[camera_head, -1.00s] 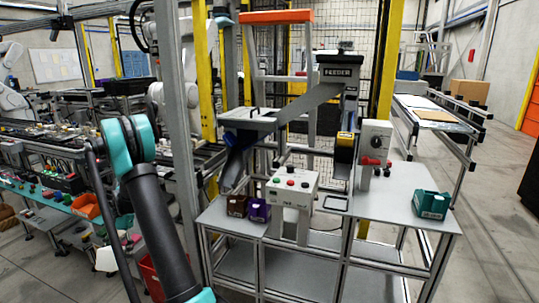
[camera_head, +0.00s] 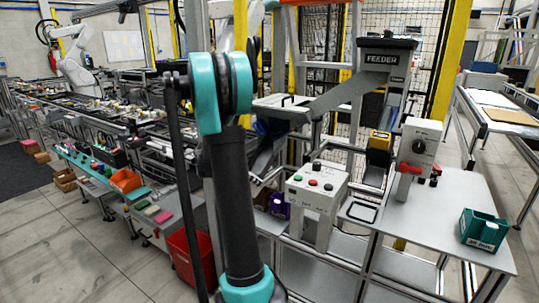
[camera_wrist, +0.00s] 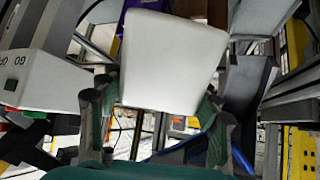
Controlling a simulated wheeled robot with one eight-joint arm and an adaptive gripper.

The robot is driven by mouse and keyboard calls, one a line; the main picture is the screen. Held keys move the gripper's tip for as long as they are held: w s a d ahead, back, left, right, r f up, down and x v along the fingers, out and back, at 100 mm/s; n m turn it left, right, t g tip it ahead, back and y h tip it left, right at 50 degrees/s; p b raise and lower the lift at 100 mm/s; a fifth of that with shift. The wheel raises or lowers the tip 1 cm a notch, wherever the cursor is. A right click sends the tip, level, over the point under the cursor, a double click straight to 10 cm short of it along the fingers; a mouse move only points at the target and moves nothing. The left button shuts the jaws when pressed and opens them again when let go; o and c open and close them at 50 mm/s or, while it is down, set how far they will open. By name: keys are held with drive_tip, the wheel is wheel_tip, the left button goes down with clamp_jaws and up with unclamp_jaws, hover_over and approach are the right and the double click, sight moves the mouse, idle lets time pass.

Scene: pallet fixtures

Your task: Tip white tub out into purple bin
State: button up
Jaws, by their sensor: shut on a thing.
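The white tub (camera_wrist: 170,62) fills the upper middle of the wrist view, with a smooth broad face towards the camera. My gripper (camera_wrist: 158,102) is shut on it, a dark green finger at each side. Its opening and contents cannot be seen. The purple bin (camera_head: 280,206) stands on the grey bench in the head view, just right of my arm. A purple patch of it (camera_wrist: 126,12) shows behind the tub in the wrist view. My gripper and the tub are not visible in the head view.
A brown bin (camera_head: 262,197) is beside the purple bin, partly behind my arm. A control box (camera_head: 315,187) with buttons stands close on its right, and a feeder chute (camera_head: 345,95) slopes above. A green bin (camera_head: 483,231) is at the bench's right. A red crate (camera_head: 187,258) stands low left.

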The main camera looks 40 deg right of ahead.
drive_tip(key=s+d+r+h, duration=0.2)
drive_tip(key=r+h, duration=0.2)
drive_tip(key=r, duration=0.1)
drive_tip(key=s+d+r+h, duration=0.1)
drive_tip(key=d+r+h, duration=0.2)
drive_tip(key=r, duration=0.3)
drive_tip(key=shift+s+r+h, duration=0.15)
drive_tip(key=shift+s+h, duration=0.25)
drive_tip(key=shift+h, duration=0.4)
drive_tip(key=shift+d, duration=0.1)
